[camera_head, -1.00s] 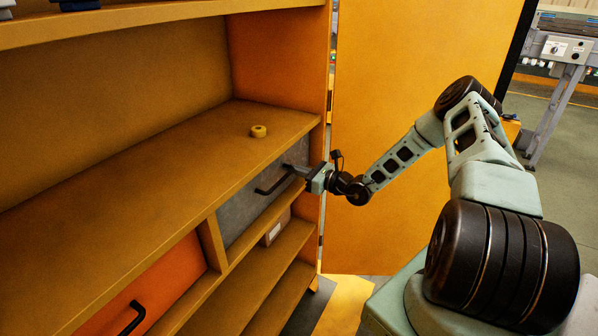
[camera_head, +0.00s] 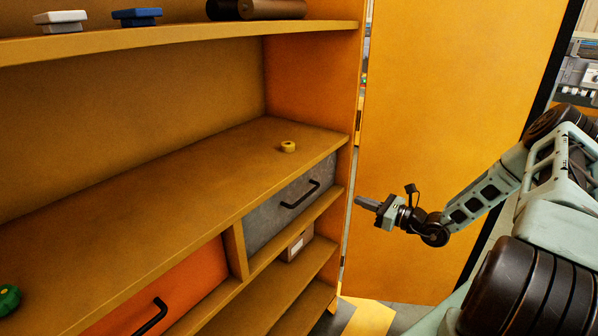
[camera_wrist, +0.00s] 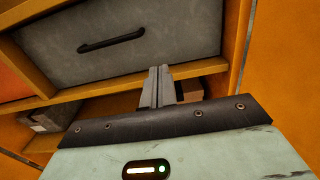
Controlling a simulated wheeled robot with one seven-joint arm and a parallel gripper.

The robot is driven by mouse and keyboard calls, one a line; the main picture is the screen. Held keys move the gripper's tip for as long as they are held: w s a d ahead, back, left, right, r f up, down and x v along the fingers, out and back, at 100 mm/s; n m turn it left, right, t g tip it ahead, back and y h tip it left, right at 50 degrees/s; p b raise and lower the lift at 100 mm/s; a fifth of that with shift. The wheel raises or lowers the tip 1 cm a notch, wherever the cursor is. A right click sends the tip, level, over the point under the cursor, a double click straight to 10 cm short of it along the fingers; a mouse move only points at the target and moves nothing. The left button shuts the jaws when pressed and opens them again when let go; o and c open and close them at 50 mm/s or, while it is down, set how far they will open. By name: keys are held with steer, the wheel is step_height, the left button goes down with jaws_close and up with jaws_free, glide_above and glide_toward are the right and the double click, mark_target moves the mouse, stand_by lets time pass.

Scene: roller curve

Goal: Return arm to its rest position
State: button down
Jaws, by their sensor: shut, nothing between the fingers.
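My gripper (camera_head: 367,203) is shut and empty. In the head view it hangs in front of the shelf's right side post, apart from it and to the right of the grey drawer (camera_head: 262,218). In the wrist view the two fingers (camera_wrist: 157,70) lie together, with the grey drawer (camera_wrist: 130,45) and its black handle (camera_wrist: 111,40) beyond them. The drawer's black handle (camera_head: 300,195) is free in the head view, and the drawer looks closed. My arm reaches in from the right.
A yellow ring-shaped part (camera_head: 288,147) lies on the shelf above the drawer. An orange drawer (camera_head: 180,290) is at lower left, and a small box (camera_head: 297,245) sits below the grey one. A yellow cabinet door (camera_head: 440,110) stands behind my arm. A green knob (camera_head: 8,299) shows at left.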

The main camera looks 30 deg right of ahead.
steer(key=s+a+r+n+g+y, duration=0.25)
steer(key=a+n+g, duration=0.3)
steer(key=a, duration=0.45)
steer(key=s+a+r+n+g+y, duration=0.1)
steer(key=a+r+n+g+y, duration=0.1)
steer(key=a+r+n+g, duration=0.5)
steer(key=s+a+n+g+y, duration=0.25)
steer(key=a+n, duration=0.25)
steer(key=a, duration=0.7)
steer(key=s+a+r+n+h, duration=0.3)
steer(key=s+n+h, duration=0.1)
steer(key=s+n, duration=0.3)
steer(key=s+a+r+n+g+h, duration=0.1)
steer(key=s+a+r+n+h, duration=0.2)
steer(key=s+n, duration=0.4)
steer(key=s+a+r+n+h+p, duration=0.1)
steer(key=s+a+r+n+h, duration=0.2)
steer(key=s+n+h, duration=0.3)
steer(key=shift+s+a+n+g, duration=0.3)
steer(key=shift+s+a+n, duration=0.45)
steer(key=shift+s+a, duration=0.2)
steer(key=shift+s, duration=0.1)
